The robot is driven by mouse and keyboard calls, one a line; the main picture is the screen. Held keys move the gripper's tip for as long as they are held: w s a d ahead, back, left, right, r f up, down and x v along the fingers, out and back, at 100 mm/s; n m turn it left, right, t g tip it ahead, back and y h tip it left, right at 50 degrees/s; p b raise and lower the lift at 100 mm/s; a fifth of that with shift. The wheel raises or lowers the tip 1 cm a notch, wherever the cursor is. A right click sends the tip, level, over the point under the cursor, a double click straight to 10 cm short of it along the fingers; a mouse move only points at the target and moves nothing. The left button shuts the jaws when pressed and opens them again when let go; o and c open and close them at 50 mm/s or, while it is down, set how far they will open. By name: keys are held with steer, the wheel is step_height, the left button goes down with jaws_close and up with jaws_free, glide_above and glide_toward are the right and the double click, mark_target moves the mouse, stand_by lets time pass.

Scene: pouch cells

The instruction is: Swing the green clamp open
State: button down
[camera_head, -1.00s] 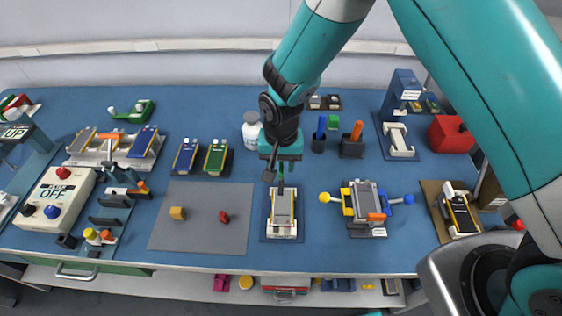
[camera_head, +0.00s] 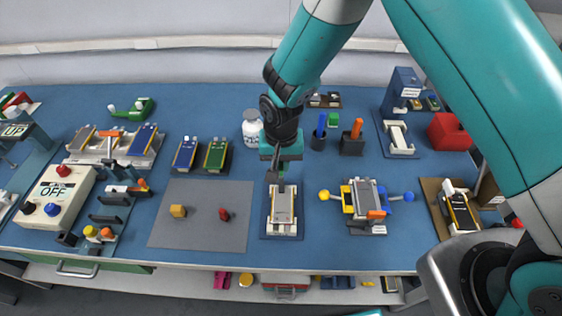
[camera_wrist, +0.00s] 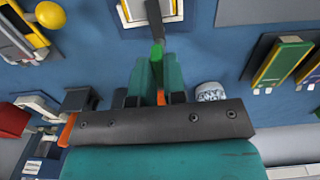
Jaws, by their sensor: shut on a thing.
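The green clamp's handle (camera_wrist: 157,50) shows in the wrist view between the tips of my gripper (camera_wrist: 158,72), which is shut on it. A dark bar runs on from the green part toward the cell fixture at the top of that view. In the head view my gripper (camera_head: 278,172) is at the far end of the fixture (camera_head: 283,234), a pale nest on a dark plate holding a grey pouch cell (camera_head: 282,205). My wrist and fingers hide most of the clamp there, so its exact angle is hard to tell.
A grey mat (camera_head: 195,235) with small yellow and red pieces lies to the left. A fixture with yellow and blue knobs (camera_head: 365,205) stands to the right. A white bottle (camera_head: 252,130) stands behind, close to my wrist. Dark holders (camera_head: 351,143) stand at back right.

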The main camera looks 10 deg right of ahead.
steer(key=n+b, duration=0.1)
steer(key=n, duration=0.3)
steer(key=shift+n, duration=0.3)
steer(key=n, duration=0.4)
steer(key=shift+b, duration=0.4)
steer(key=n, duration=0.5)
steer(key=shift+b, duration=0.3)
steer(key=shift+r+n, duration=0.1)
steer(key=shift+n, duration=1.7)
steer(key=shift+a, duration=0.1)
steer(key=c, duration=1.2)
jaws_free()
step_height(320, 180, up, 17)
steer(key=shift+r+b, duration=0.2)
steer(key=shift+b, duration=0.9)
